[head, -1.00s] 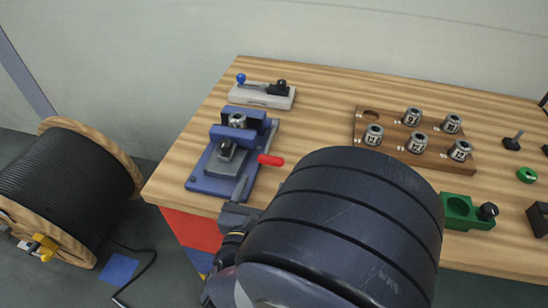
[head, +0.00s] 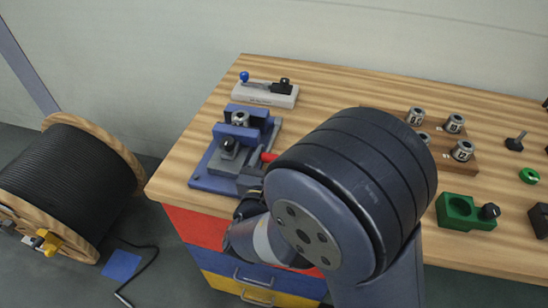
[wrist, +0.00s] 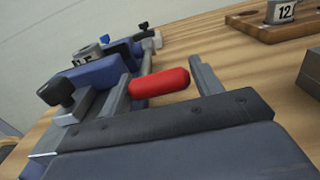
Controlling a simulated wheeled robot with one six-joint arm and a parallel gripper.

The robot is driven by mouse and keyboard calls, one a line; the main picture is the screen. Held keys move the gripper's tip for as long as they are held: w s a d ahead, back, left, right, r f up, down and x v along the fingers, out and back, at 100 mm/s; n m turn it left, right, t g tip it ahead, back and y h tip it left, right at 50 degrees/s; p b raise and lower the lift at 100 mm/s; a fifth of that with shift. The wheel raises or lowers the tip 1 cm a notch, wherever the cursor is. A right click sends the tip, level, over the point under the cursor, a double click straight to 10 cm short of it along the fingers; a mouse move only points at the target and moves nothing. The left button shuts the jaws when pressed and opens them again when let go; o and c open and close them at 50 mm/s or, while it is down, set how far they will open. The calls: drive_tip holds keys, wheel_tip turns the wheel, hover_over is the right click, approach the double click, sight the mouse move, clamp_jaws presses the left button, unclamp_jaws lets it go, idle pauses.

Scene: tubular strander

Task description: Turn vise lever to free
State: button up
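The blue vise (head: 212,178) stands at the left front of the wooden bench, with a metal collet (head: 240,119) in its jaws. Its red lever (head: 268,157) points to the right; my arm partly hides it in the head view. In the wrist view the red lever handle (wrist: 160,82) lies across the space between my gripper's fingers, with the blue vise jaws (wrist: 95,75) to its left. My gripper (wrist: 158,76) is open, one finger on each side of the handle. I cannot tell whether either finger touches it.
A grey fixture with a blue ball knob (head: 265,94) stands behind the vise. A wooden rack of numbered collets (head: 460,165) and a green block (head: 462,213) are to the right. A cable reel (head: 65,185) stands on the floor at left.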

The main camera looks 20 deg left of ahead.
drive_tip(key=c, duration=1)
wheel_tip(320, 180, up, 4)
drive_tip(key=g+p, duration=0.2)
drive_tip(key=p, duration=0.5)
drive_tip(key=shift+w+g, duration=0.15)
drive_tip(key=shift+g, duration=0.15)
drive_tip(key=shift+c, duration=0.2)
drive_tip(key=p, duration=0.1)
drive_tip(key=r+g+p, duration=0.1)
drive_tip(key=p, duration=0.1)
drive_tip(key=shift+w+r, duration=0.2)
drive_tip(key=shift+w, duration=0.05)
drive_tip(key=w+r+g+p, duration=0.2)
drive_tip(key=w+r+p, duration=0.2)
drive_tip(key=r+p, duration=0.1)
drive_tip(key=shift+a+h, duration=0.3)
drive_tip(key=shift+w, duration=0.1)
drive_tip(key=o, duration=1.1)
drive_tip(key=shift+f, duration=0.15)
